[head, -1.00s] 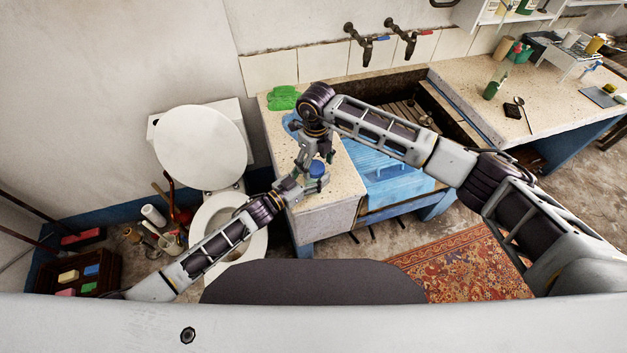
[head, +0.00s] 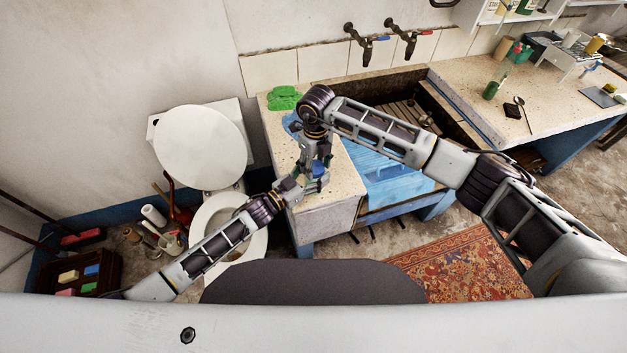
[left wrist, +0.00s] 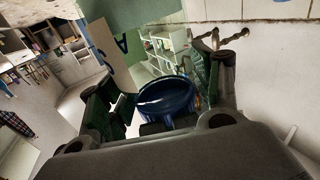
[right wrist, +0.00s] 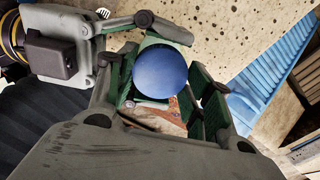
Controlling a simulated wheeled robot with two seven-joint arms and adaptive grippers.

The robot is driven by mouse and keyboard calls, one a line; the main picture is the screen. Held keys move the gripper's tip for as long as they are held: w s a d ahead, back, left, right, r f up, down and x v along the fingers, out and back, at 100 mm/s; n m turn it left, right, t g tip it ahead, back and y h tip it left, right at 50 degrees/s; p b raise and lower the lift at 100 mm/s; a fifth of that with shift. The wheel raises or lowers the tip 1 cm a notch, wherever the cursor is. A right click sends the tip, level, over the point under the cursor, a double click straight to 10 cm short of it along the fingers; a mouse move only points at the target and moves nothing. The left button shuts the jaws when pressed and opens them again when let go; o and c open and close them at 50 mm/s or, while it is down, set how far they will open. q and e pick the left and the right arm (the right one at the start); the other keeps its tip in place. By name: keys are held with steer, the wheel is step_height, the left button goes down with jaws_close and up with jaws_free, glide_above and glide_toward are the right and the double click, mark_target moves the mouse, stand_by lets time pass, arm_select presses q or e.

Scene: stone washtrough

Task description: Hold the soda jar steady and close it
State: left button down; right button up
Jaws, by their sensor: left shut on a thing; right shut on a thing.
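The soda jar is at the front left corner of the stone counter, mostly hidden by my grippers. Its pale green body (right wrist: 172,34) shows beside the lid in the right wrist view. My left gripper (head: 304,184) is shut on the jar from the left. The round blue lid (head: 319,168) is at the top of the jar; it also shows in the right wrist view (right wrist: 161,72) and the left wrist view (left wrist: 166,97). My right gripper (head: 320,161) points down from above and is shut on the lid. I cannot tell how far the lid is seated.
A green cloth-like thing (head: 284,98) lies on the counter (head: 345,180) behind my grippers. A blue ribbed board (head: 385,170) and the trough are to the right, under my right arm. A toilet (head: 200,145) stands left, close to my left arm.

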steer(key=shift+a+m, duration=0.1)
steer(key=shift+m, duration=0.4)
steer(key=o, duration=1.1)
steer(key=shift+o, duration=0.2)
steer(key=shift+r, duration=2.25)
steer(key=shift+r, duration=0.1)
steer(key=shift+c, duration=0.2)
steer(key=shift+r+n, duration=0.7)
steer(key=shift+r, duration=0.95)
steer(key=shift+f, duration=0.1)
